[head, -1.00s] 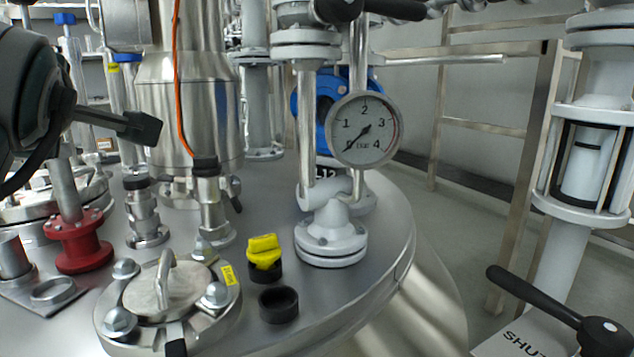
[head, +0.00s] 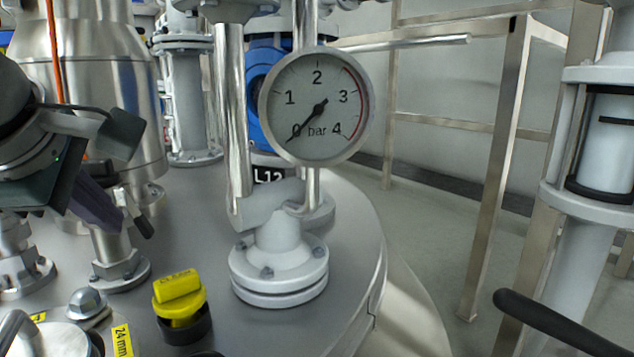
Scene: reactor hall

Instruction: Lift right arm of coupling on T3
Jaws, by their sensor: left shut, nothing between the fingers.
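The coupling (head: 112,240) is a metal fitting on the vessel lid at the left of the head view. Its right arm (head: 137,214) is a small lever that hangs down and outward on the right side. The upper part and left side of the coupling are largely hidden behind my left gripper (head: 112,160). That gripper is dark, comes in from the left edge and is shut and empty. Its fingers overlap the coupling in the picture, just above and left of the right arm; I cannot tell whether they touch. No T3 label is readable. My right gripper is not in view.
A pressure gauge (head: 317,105) and its white flanged pipe (head: 278,262) stand right of the coupling, near an L12 label. A yellow cap (head: 180,298) sits in front. A black-handled lever (head: 555,322) is at lower right. Floor shows beyond the lid's edge.

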